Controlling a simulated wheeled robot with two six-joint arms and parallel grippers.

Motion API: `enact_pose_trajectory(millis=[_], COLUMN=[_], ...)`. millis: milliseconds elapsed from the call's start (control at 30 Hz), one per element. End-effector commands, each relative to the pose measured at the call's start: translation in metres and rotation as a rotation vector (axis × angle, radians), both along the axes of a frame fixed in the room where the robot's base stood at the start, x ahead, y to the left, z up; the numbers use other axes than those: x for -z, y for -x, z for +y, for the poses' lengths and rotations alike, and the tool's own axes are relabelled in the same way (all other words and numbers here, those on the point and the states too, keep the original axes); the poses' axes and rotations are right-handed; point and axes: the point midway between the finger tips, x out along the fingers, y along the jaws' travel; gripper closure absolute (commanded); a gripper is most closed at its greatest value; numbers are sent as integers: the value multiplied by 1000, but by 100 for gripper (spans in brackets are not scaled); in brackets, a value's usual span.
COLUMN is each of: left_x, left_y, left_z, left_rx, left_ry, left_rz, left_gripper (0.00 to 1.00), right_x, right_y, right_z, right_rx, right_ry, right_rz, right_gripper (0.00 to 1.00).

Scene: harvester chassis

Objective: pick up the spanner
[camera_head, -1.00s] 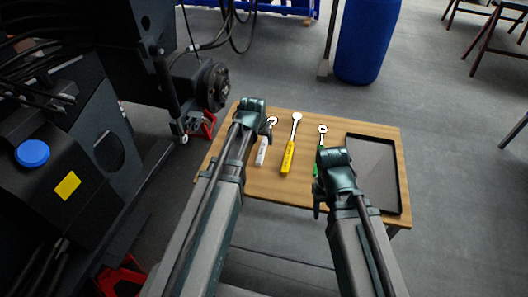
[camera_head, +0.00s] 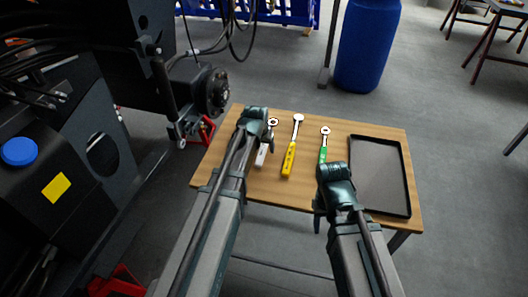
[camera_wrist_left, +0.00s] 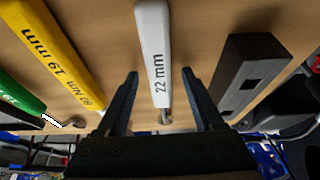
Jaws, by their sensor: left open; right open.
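A white-handled spanner marked 22 mm (camera_head: 261,157) lies on the wooden table, partly behind my left gripper (camera_head: 268,143). In the left wrist view, its white handle (camera_wrist_left: 153,45) runs between the two spread fingers of that gripper (camera_wrist_left: 159,74); the fingers are open and not closed on it. A yellow-handled tool marked 19 mm (camera_head: 289,160) lies to its right, also in the left wrist view (camera_wrist_left: 52,48). A green-handled tool (camera_head: 323,154) lies further right, partly behind my right gripper (camera_head: 318,220), which is open and empty near the table's front edge.
A black tray (camera_head: 380,178) sits on the right of the table (camera_head: 225,160). A dark bar-like object (camera_wrist_left: 250,72) lies beside the white handle in the left wrist view. The harvester chassis (camera_head: 95,100) stands left, and a blue barrel (camera_head: 368,45) behind.

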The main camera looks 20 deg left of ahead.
Motion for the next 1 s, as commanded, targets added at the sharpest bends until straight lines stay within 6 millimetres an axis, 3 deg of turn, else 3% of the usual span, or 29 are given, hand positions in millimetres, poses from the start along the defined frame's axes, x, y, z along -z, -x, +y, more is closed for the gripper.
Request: enact_pose_trajectory(millis=[733,1000], left_x=[4,4], left_y=[0,0], left_z=[0,0], left_rx=[0,0], left_ry=[0,0], left_rz=[0,0], left_gripper=[31,78], right_x=[4,4], right_y=[0,0], right_z=[0,0], right_rx=[0,0], right_ry=[0,0], right_rz=[0,0], right_gripper=[50,50])
